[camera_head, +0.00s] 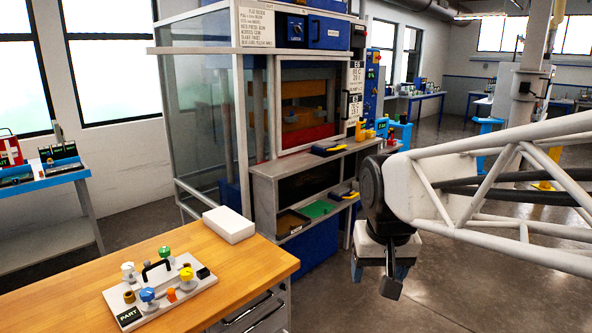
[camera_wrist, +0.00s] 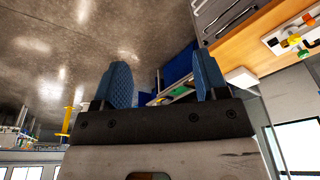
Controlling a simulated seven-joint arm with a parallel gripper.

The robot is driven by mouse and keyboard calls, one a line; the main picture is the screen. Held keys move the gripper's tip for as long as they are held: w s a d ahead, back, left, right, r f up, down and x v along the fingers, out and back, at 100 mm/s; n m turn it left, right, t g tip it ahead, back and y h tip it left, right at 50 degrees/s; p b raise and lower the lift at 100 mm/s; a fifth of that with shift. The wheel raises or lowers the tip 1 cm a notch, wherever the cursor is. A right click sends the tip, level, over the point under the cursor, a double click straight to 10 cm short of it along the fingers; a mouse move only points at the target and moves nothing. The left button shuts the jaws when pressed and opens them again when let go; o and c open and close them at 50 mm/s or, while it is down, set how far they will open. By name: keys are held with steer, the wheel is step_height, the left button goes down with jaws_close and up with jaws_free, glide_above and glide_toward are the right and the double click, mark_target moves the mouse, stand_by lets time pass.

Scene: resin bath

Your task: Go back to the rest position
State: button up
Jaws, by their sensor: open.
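My gripper (camera_head: 390,288) hangs at the end of my white lattice arm on the right side of the head view, in front of the machine's shelves and above the floor. In the wrist view my gripper (camera_wrist: 162,84) shows two blue ribbed fingers standing wide apart. Nothing is between the fingers. The tips do not touch anything that I can see.
A wooden table (camera_head: 80,290) at lower left bears a white part (camera_head: 155,290) with coloured knobs and a white block (camera_head: 229,224). A glass-walled machine (camera_head: 205,120) with grey shelves (camera_head: 310,170) stands behind. Open floor (camera_head: 470,290) lies at right.

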steer(key=s+d+f, duration=0.2)
steer(key=s, duration=0.4)
steer(key=s+d+f, duration=0.2)
steer(key=s+f, duration=0.1)
steer(key=s, duration=0.3)
steer(key=shift+d+f, duration=0.15)
